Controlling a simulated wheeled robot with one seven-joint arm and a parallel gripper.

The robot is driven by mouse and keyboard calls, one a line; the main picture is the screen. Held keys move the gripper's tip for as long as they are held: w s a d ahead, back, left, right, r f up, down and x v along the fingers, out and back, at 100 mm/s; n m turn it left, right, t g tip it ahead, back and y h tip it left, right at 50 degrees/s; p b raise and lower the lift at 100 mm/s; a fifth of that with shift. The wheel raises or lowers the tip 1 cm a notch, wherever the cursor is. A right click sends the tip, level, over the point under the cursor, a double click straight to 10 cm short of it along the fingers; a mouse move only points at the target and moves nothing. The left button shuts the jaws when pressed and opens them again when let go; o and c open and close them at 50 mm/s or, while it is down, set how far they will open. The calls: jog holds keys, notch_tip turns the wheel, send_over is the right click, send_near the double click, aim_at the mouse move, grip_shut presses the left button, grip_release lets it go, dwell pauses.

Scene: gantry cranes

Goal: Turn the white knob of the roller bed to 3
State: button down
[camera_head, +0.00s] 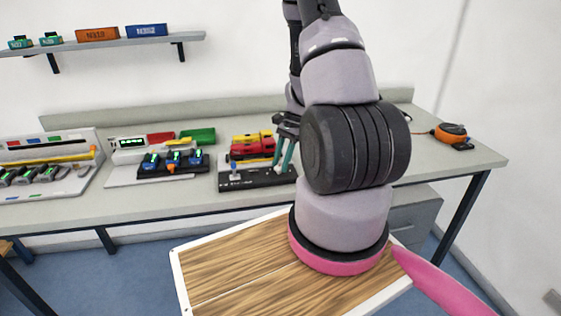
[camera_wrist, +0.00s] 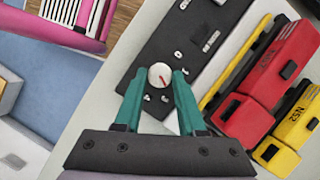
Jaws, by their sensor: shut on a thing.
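The roller bed's black panel (camera_head: 258,178) lies near the front edge of the bench, beside red and yellow trucks. It also shows in the wrist view (camera_wrist: 150,52). The white knob (camera_wrist: 160,75) is on this panel and carries a red pointer line slanting toward the lower right of the wrist view. White marks surround the knob, but they are too small to read surely. My gripper (camera_wrist: 160,78) has its teal fingers on either side of the knob, shut on it. In the head view my gripper (camera_head: 284,150) is at the panel's right part, and the knob is hidden.
Red trucks (camera_wrist: 285,60) and yellow trucks (camera_wrist: 297,130) stand close beside my fingers. Left on the bench is a black stand (camera_head: 170,166) with blue and orange pieces. An orange tape measure (camera_head: 451,131) lies at the right. A wall shelf (camera_head: 110,43) holds small boxes.

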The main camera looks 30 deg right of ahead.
jog(key=shift+s+m+t, duration=0.1)
jog(key=shift+m+t, duration=0.5)
jog(key=shift+m, duration=0.9)
jog(key=c, duration=0.5)
grip_release()
jog(key=v, duration=1)
jog(key=shift+d+r, duration=0.25)
jog(key=shift+r, duration=0.1)
